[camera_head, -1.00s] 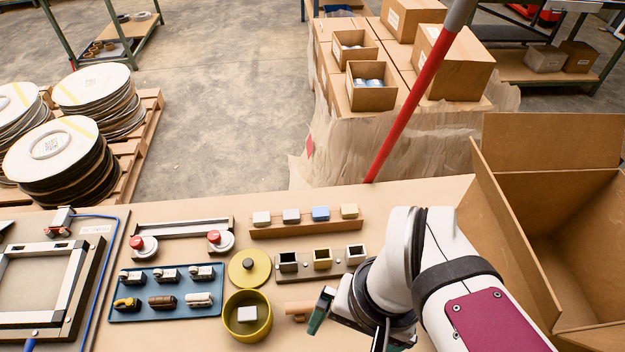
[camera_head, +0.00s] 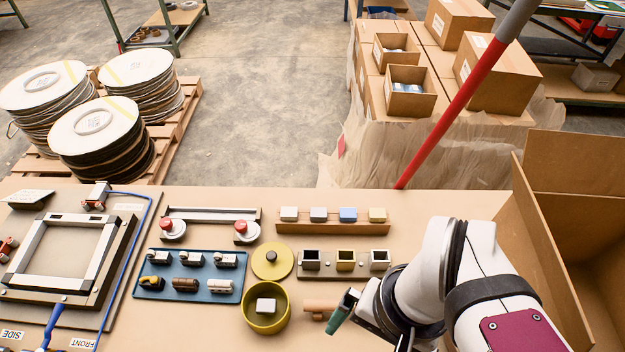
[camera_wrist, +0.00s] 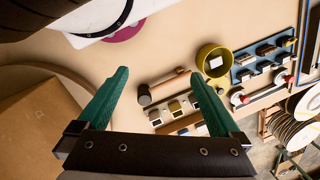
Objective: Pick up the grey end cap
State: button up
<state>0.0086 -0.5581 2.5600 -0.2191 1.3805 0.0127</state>
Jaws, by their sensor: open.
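Small block-shaped caps stand in a row on a wooden strip (camera_head: 333,228) in the head view. The two left ones are pale grey, a left cap (camera_head: 289,214) and a second cap (camera_head: 319,214); I cannot tell which is the grey end cap. Beside them are a blue cap (camera_head: 348,214) and a beige cap (camera_head: 377,215). A pale grey block (camera_head: 266,305) sits in the yellow bowl (camera_head: 247,322). My gripper (camera_wrist: 160,74) is open and empty, its green fingers wide apart. In the head view one green finger (camera_head: 343,311) shows right of the bowl, nearer than the strip.
A holder with square tubes (camera_head: 328,271) lies between the strip and my gripper. A tan cylinder (camera_head: 319,306) lies by the bowl. A blue tray (camera_head: 205,292) of small parts and a yellow lid (camera_head: 272,261) are left. An open carton (camera_head: 547,255) stands right.

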jog(key=shift+c, duration=0.2)
jog(key=c, duration=0.7)
jog(key=n+h, duration=0.2)
jog(key=n, duration=2.2)
send_over(269, 305)
notch_tip(269, 305, down, 6)
notch_tip(269, 305, down, 15)
jog(key=shift+r, duration=0.1)
